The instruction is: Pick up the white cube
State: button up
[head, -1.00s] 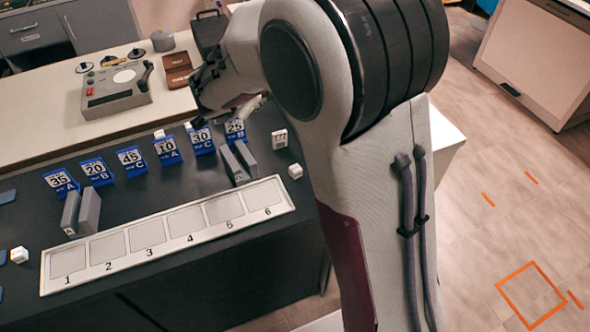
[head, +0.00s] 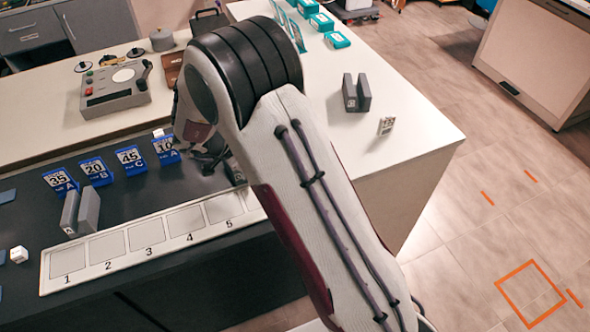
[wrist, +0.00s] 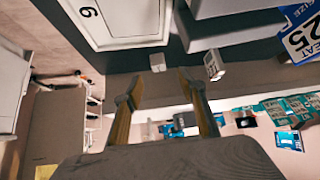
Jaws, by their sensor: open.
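My gripper (wrist: 160,80) shows in the wrist view with its two yellow fingers apart and nothing held between them. A small white cube (wrist: 157,62) appears beyond the gap between the fingertips, apart from them. A second white block with dark markings (wrist: 213,65) is to its right, beside a grey block. In the head view my arm hides this end of the dark counter. Another white cube (head: 19,254) sits at the counter's far left, and a small white one (head: 158,132) is behind the number 10 card.
A numbered slot strip (head: 44,275) lies along the dark counter's front, its slot 6 end hidden by my arm. Blue number cards (head: 130,161) and grey blocks (head: 88,209) stand behind it. A marked white block (head: 386,125) and grey pair (head: 363,93) stand on the white table.

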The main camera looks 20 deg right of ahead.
jog(key=shift+x, duration=1.3)
jog(key=shift+x, duration=2.65)
jog(key=shift+s+d+r, duration=0.1)
jog(key=shift+s, duration=0.05)
jog(key=c, duration=1)
